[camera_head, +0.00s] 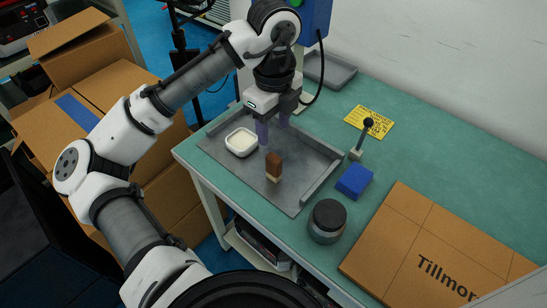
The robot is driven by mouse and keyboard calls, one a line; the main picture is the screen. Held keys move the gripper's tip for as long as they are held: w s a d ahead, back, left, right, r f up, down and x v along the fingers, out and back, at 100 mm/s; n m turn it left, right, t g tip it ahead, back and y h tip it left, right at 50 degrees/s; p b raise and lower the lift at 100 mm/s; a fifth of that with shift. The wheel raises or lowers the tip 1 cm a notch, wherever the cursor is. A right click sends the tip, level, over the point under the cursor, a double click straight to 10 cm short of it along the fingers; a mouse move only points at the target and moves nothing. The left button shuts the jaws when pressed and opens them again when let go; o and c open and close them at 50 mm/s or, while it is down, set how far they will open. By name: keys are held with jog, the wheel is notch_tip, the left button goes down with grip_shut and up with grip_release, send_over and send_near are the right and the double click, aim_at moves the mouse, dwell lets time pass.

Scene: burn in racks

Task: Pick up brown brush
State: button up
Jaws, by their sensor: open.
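The brown brush (274,164) stands upright on a grey metal tray (226,170) on the green table. It has a brown upper part and a pale lower end. My gripper (272,137) is open with its fingers pointing down, above the tray and just behind the brush in the picture. The fingers look purplish and hold nothing that I can see. How high the fingertips are above the tray is hard to tell.
A white dish (241,142) sits on the tray, left of the brush. A dark-lidded jar (327,221), a blue block (354,181), a small lever (362,139) and a yellow sign (369,122) are to the right. A cardboard box (420,240) covers the table's front right.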

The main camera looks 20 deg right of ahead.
aim_at(274, 157)
notch_tip(274, 157, down, 13)
jog(key=shift+f+p, duration=0.15)
jog(key=shift+p, duration=0.45)
jog(key=c, duration=1.1)
